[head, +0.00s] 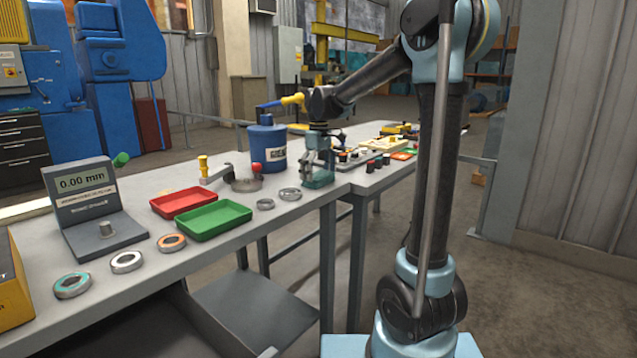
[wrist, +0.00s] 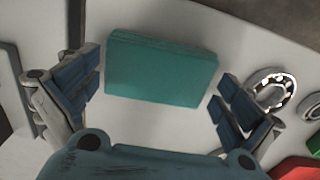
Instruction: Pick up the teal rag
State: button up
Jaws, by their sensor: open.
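The teal rag (wrist: 160,68) is a folded, block-like pad lying flat on the table, a little beyond the line between my fingertips in the wrist view. In the head view the rag (head: 318,179) sits near the grey table's right edge, partly hidden by my gripper (head: 318,158), which points down just above it. In the wrist view my gripper (wrist: 160,100) is open, one blue-padded finger to the left of the rag and one to the right. No finger visibly grips the rag.
Bearing rings (wrist: 272,90) lie close to the right finger. A red tray (head: 183,201) and a green tray (head: 213,220) stand left of the rag in the head view. A blue canister (head: 267,150) stands close behind. The table edge is near.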

aim_at(319, 175)
jog(key=c, duration=0.7)
jog(key=shift+r, duration=0.1)
jog(key=shift+c, duration=0.2)
notch_tip(319, 175, up, 10)
jog(key=o, duration=0.5)
jog(key=c, duration=0.4)
